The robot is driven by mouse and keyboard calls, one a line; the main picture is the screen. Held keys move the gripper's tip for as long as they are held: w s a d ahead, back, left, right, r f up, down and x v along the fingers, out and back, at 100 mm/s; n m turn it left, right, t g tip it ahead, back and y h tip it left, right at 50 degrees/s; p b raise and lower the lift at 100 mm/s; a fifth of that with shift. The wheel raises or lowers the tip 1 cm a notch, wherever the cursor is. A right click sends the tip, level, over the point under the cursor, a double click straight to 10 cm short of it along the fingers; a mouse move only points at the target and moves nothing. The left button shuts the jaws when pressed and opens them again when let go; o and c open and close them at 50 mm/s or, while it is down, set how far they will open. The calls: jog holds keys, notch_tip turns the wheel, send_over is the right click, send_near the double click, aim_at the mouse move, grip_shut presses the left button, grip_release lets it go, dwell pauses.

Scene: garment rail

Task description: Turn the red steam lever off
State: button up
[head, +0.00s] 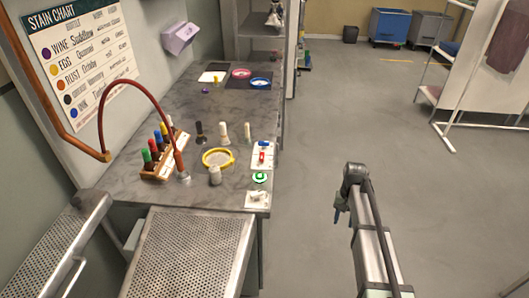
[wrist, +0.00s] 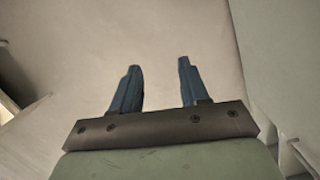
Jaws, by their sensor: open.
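The red steam lever (head: 262,156) is small and sits on a white plate at the right edge of the grey counter in the head view. Its exact on or off position is too small to tell. My gripper (wrist: 156,85) shows in the wrist view with its two blue fingers apart and nothing between them. In the head view my arm stands over the open floor, right of the counter and well apart from the lever. The lever is not seen in the wrist view.
A green round button (head: 260,177) and a white switch plate (head: 257,199) lie just nearer than the lever. A yellow-rimmed dish (head: 218,158), a bottle rack (head: 165,153) and a red hose (head: 104,105) occupy the counter (head: 210,185).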

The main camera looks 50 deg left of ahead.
jog(key=s+a+r+n+t, duration=0.1)
jog(key=s+a+r, duration=0.1)
jog(key=a+r, duration=0.7)
jog(key=s+a+r+n, duration=0.1)
jog(key=s+a+r, duration=0.1)
jog(key=a+r, duration=0.65)
jog(key=n+y, duration=0.1)
send_near(262, 155)
jog(key=shift+t, duration=0.3)
jog(key=f, duration=0.8)
jog(key=shift+s+d+f, duration=0.15)
jog(key=shift+s+f, duration=0.1)
grip_shut()
